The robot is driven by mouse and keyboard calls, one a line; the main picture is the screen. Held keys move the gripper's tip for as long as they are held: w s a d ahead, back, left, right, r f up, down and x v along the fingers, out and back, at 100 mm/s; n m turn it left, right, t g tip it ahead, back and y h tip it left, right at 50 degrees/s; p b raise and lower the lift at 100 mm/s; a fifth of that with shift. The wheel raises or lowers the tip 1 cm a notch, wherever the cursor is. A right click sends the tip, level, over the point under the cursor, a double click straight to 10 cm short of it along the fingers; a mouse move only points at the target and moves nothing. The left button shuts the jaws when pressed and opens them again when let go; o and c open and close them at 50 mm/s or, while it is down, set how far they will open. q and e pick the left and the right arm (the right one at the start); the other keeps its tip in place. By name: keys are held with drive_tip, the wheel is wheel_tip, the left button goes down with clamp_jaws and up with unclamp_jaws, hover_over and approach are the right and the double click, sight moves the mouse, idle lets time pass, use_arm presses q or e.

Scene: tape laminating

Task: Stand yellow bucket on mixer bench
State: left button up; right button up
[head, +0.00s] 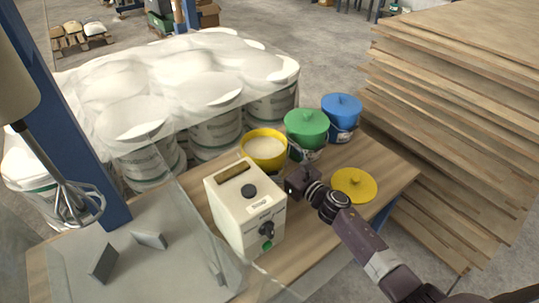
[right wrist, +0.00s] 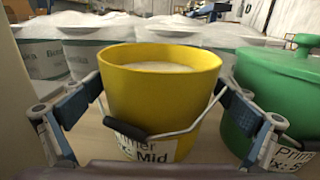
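The yellow bucket (head: 264,146) stands upright and uncovered on the wooden bench (head: 392,172), with pale contents inside. In the right wrist view the yellow bucket (right wrist: 160,85) fills the middle, its wire handle hanging down in front over a white label. My right gripper (head: 296,178) is low in front of the bucket. In the right wrist view its fingers (right wrist: 158,100) are spread wide, one on each side of the bucket; I cannot tell if they touch it. The mixer whisk (head: 72,203) hangs at the left. My left gripper is not in view.
A cream control box (head: 245,208) stands close left of my right gripper. A green bucket (head: 307,130) and a blue bucket (head: 341,112), both lidded, stand behind. A yellow lid (head: 354,184) lies on the right. Wrapped pails (head: 215,135) stand behind; stacked boards (head: 440,110) rise right.

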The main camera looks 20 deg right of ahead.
drive_tip(key=shift+r, duration=0.15)
drive_tip(key=shift+s+d, duration=0.1)
drive_tip(key=shift+s, duration=0.25)
drive_tip(key=v, duration=1.1)
drive_tip(key=shift+s, duration=0.15)
